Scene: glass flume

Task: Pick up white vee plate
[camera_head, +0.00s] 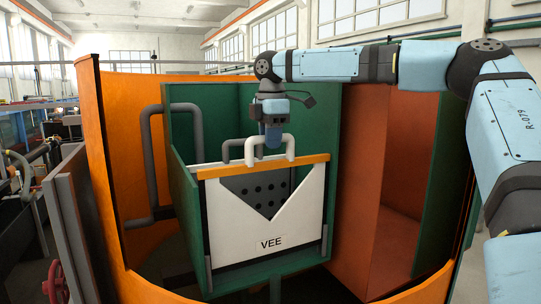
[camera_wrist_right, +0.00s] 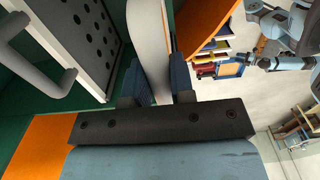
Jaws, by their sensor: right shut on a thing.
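The white vee plate (camera_head: 232,222) stands upright at the front of the green flume box, with a V notch and a "VEE" label. A white handle (camera_head: 291,149) rises above its top edge. My right gripper (camera_head: 272,140) points down at that handle and is shut on it. In the right wrist view the white handle (camera_wrist_right: 150,40) passes between the blue fingers (camera_wrist_right: 163,82). I cannot tell whether the plate's lower edge is seated or slightly raised. My left gripper does not show in the head view.
A dark perforated plate (camera_head: 256,190) with a grey handle (camera_head: 231,150) stands just behind the vee plate. Green walls (camera_head: 182,215) flank it, inside a curved orange shell (camera_head: 120,160). A grey pipe (camera_head: 147,160) runs at left. A shelf with coloured bins (camera_wrist_right: 205,50) is farther off.

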